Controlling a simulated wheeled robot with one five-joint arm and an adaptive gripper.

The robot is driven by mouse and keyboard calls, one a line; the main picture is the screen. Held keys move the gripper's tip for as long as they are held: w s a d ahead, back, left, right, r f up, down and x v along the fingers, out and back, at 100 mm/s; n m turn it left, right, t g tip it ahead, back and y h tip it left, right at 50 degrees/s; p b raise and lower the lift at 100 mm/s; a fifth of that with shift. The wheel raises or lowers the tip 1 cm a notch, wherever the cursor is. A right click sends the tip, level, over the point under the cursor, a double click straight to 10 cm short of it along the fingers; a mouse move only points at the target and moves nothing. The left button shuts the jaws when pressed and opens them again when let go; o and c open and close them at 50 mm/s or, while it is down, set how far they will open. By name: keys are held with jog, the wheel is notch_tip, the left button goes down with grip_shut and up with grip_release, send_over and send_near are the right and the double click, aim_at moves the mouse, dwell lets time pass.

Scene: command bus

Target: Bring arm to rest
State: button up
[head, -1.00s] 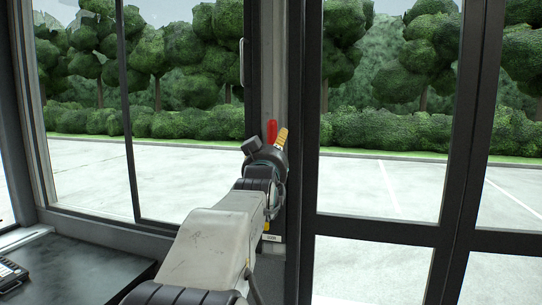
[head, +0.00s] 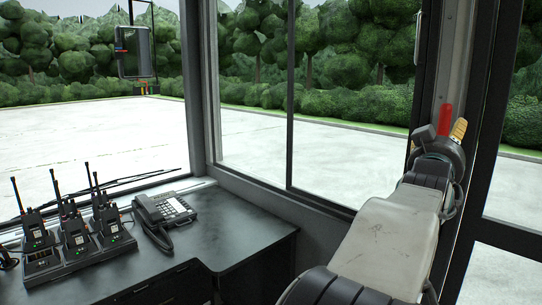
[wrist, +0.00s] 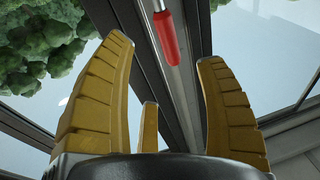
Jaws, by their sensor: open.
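My arm reaches forward at the right of the head view, toward the post between the side window and the door. My gripper (wrist: 165,90) shows in the wrist view with its yellow fingers spread apart and nothing between them. In the head view only part of a yellow finger (head: 459,129) shows; the rest is hidden behind my wrist. A red-handled tool (wrist: 166,38) with a metal shaft is on the post, beyond the fingers and apart from them. Its red handle (head: 445,118) also shows just above my wrist in the head view.
A dark desk (head: 225,235) lies to the left of my arm. On it are a desk telephone (head: 165,212) and several radios in a charger (head: 80,255). The side window (head: 250,100) and the glass door (head: 515,160) stand close around my arm.

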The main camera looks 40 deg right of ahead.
jog(key=w+a+f+n+t+y, duration=0.25)
jog(key=w+a+f, duration=0.2)
jog(key=w, duration=0.25)
jog(key=w+a+f+n+t+y, duration=0.1)
jog(key=w+a+f+t+y, duration=0.15)
jog(key=w+f, duration=0.35)
jog(key=w+a+f+n+y, duration=0.2)
jog(key=w+a+f+y, duration=0.3)
jog(key=a, duration=0.4)
jog(key=w+a+f+n+y, duration=0.2)
jog(key=w+a+f+n, duration=0.15)
jog(key=a+f, duration=0.4)
jog(key=s+a+f+n+g+y, duration=0.15)
jog(key=a+f, duration=0.25)
jog(key=a, duration=0.4)
jog(key=a+f+n+y, duration=0.2)
jog(key=a+f+y, duration=0.1)
jog(key=a, duration=0.4)
jog(key=s+a+f+n+g+y, duration=0.35)
jog(key=s+a+f, duration=0.35)
jog(key=s+a, duration=0.4)
notch_tip(320, 180, up, 15)
jog(key=p, duration=1.3)
jog(key=shift+w+d+h+p, duration=0.2)
jog(key=shift+w+h+p, duration=0.1)
jog(key=shift+h+p, duration=0.1)
